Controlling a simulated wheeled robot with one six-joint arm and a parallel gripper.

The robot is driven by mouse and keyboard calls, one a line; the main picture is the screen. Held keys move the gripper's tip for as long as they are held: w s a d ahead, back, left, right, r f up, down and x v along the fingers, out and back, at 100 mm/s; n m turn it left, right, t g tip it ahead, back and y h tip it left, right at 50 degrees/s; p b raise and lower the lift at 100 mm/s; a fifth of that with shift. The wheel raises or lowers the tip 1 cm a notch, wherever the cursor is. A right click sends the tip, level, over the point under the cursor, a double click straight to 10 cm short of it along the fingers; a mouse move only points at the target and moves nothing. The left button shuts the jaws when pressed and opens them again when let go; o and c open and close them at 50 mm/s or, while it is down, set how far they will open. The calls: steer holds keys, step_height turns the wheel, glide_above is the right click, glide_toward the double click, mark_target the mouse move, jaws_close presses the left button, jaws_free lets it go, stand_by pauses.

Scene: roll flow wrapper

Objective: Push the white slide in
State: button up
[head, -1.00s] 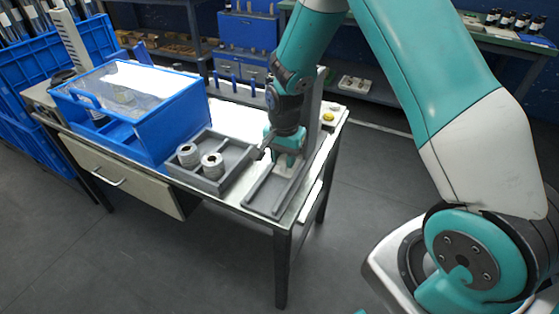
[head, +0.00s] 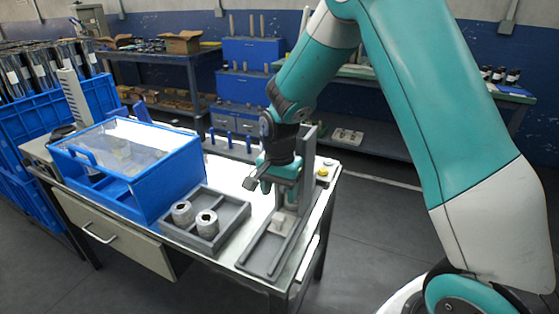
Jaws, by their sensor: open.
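The white slide (head: 283,222) is a small pale block in the grey channel of a fixture (head: 262,252) at the right end of the table. It sits toward the far part of the channel, near the foot of an upright grey post. The near part of the channel is empty. My gripper (head: 272,188), teal with dark fingers, points down above the slide and slightly to its left. It is open and empty, with a visible gap to the slide. The exact depth between them is hard to judge.
A grey tray (head: 222,238) with two white rolls (head: 206,222) stands left of the fixture. A blue machine with a clear cover (head: 130,165) is farther left. The upright post (head: 307,165) rises close behind my gripper. A yellow button (head: 323,172) is at right.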

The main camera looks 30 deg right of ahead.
step_height(320, 180, up, 10)
steer(key=shift+f, duration=0.2)
stand_by(0.4)
